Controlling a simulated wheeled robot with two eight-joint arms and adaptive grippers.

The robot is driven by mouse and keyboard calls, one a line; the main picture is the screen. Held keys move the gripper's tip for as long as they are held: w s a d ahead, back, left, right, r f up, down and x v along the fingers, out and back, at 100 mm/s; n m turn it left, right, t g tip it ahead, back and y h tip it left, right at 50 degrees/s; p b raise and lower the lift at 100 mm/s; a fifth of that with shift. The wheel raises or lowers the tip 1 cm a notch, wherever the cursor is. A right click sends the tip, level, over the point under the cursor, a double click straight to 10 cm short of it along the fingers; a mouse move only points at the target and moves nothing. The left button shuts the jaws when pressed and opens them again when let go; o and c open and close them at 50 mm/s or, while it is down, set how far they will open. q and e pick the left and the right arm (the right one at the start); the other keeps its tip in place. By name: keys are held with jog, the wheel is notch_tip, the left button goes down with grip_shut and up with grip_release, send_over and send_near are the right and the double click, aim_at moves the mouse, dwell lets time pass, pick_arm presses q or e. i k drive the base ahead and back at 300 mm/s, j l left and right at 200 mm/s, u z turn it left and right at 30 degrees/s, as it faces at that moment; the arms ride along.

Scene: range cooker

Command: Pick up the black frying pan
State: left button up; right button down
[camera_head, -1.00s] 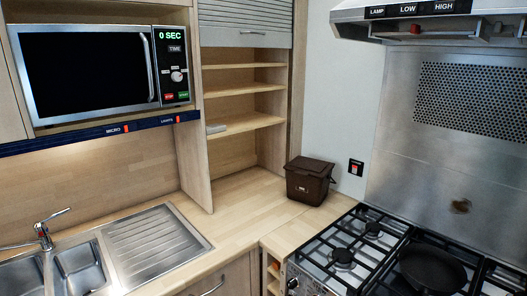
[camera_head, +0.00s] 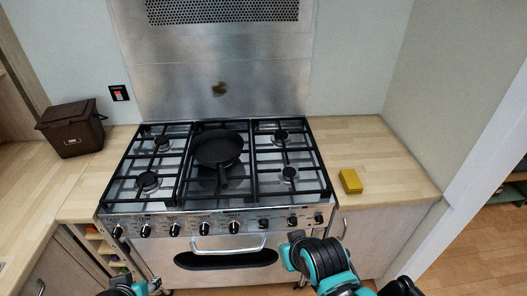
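The black frying pan (camera_head: 218,149) sits on the middle burner of the range cooker (camera_head: 269,172) in the head view. It rests flat on the black grate, and its short handle (camera_head: 223,178) points toward the front edge. Teal and black parts of my arms show at the bottom edge, in front of the cooker and well apart from the pan. No fingertips of either gripper can be made out. Nothing covers the pan.
A brown lidded bin (camera_head: 72,130) stands on the left counter. A yellow block, perhaps a sponge (camera_head: 350,181), lies on the right counter (camera_head: 365,143). Knobs and an oven handle (camera_head: 229,246) run along the cooker front. The other burners are empty.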

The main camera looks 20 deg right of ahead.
aim_at(215, 149)
jog(key=z, duration=0.15)
jog(key=i+j+z, duration=0.2)
jog(key=i+j, duration=0.15)
jog(key=i+j+z, duration=0.45)
jog(key=i+j, duration=0.15)
jog(key=j, duration=0.3)
